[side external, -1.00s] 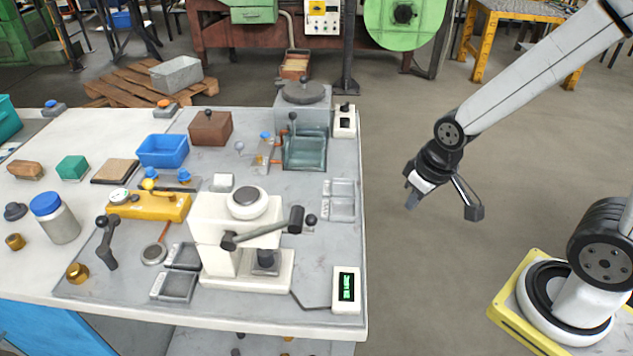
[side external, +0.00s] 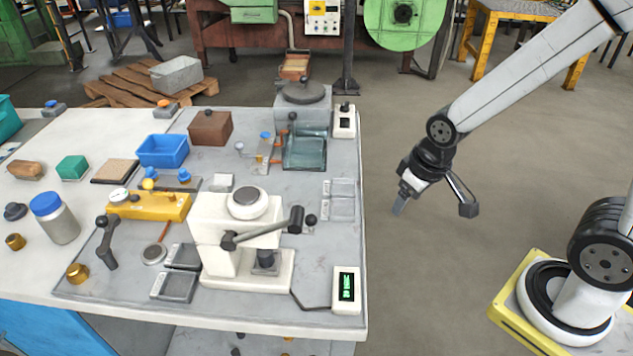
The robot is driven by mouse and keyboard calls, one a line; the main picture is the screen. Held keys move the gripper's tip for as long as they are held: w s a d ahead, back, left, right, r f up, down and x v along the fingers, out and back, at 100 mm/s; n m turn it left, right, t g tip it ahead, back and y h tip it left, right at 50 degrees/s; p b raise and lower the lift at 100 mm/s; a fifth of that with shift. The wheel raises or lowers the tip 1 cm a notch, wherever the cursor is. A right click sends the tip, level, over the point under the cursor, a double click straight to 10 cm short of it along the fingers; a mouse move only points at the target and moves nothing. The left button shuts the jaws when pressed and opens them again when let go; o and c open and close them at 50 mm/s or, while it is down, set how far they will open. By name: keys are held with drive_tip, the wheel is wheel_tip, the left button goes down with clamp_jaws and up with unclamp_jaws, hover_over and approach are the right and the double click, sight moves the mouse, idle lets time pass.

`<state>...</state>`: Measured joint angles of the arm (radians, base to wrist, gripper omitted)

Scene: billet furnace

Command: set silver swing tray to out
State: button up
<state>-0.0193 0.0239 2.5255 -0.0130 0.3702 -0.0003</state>
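Two shallow silver-grey trays, a rear one (side external: 343,188) and a front one (side external: 342,208), lie at the right edge of the grey bench top. Two darker grey trays, a rear one (side external: 183,256) and a front one (side external: 173,287), lie left of the white press. I cannot tell which of these is the silver swing tray, or its swing position. My gripper (side external: 433,207) hangs in the air right of the bench, apart from everything. Its fingers are spread wide with nothing between them.
The white press (side external: 243,235) with its lever stands at the bench front, by a display box (side external: 346,289). A glassy teal box (side external: 305,152) and a grey furnace-like block (side external: 302,117) stand at the back right.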

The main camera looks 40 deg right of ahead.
drive_tip(key=w+a+n+g, duration=0.1)
drive_tip(key=w+a+n, duration=0.2)
drive_tip(key=w+a, duration=0.4)
drive_tip(key=n+h, duration=0.2)
drive_tip(key=n, duration=0.1)
hover_over(310, 217)
drive_tip(key=a, duration=0.1)
drive_tip(key=shift+s+a+f, duration=0.1)
drive_tip(key=shift+s+f, duration=0.2)
drive_tip(key=shift+s, duration=0.1)
drive_tip(key=shift+x, duration=3.95)
drive_tip(key=shift+s, duration=0.1)
clamp_jaws()
